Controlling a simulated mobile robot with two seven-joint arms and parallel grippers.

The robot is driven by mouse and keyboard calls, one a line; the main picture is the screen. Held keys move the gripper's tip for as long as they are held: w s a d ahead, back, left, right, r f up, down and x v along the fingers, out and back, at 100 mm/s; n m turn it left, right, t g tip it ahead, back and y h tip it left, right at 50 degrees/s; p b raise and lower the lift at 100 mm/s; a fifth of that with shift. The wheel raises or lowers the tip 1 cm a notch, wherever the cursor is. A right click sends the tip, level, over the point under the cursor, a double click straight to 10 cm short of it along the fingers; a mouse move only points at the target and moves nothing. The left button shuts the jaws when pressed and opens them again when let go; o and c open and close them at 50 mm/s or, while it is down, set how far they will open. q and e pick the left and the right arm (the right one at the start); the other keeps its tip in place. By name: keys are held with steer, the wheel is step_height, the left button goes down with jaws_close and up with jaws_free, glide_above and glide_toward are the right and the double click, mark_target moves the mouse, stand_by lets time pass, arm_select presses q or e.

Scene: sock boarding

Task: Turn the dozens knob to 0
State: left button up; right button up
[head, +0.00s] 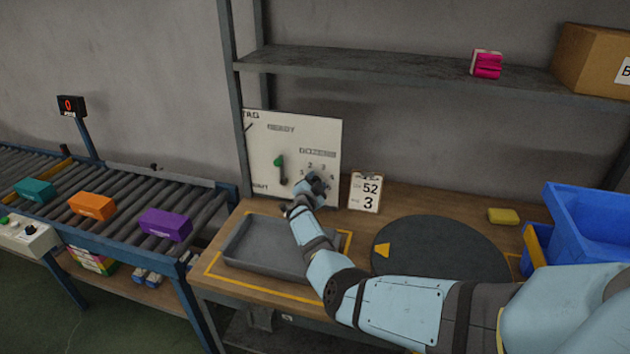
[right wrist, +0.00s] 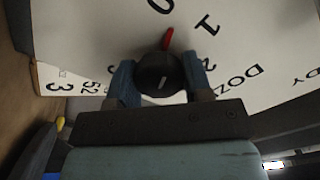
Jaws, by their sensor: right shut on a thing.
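The dozens knob (right wrist: 158,78) is a dark round knob with a red pointer (right wrist: 168,39) on a white panel (head: 262,150). In the right wrist view the pointer aims between the printed 0 and 1, closer to the 0. My right gripper (right wrist: 160,82) is shut on the knob, one finger on each side. In the head view my right gripper (head: 314,184) covers the knob and part of its dial. My left gripper is not in view.
A clipboard card (head: 366,190) reading 52 and 3 stands right of the panel. Below are a grey tray (head: 236,256) and a dark round turntable (head: 440,262). A roller conveyor (head: 125,200) with coloured boxes is at left.

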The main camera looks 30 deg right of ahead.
steer(key=shift+r+n, duration=0.1)
steer(key=shift+n, duration=0.9)
steer(key=shift+n+p, duration=0.3)
steer(key=o, duration=0.7)
steer(key=shift+c, duration=0.2)
steer(key=shift+o, duration=1.3)
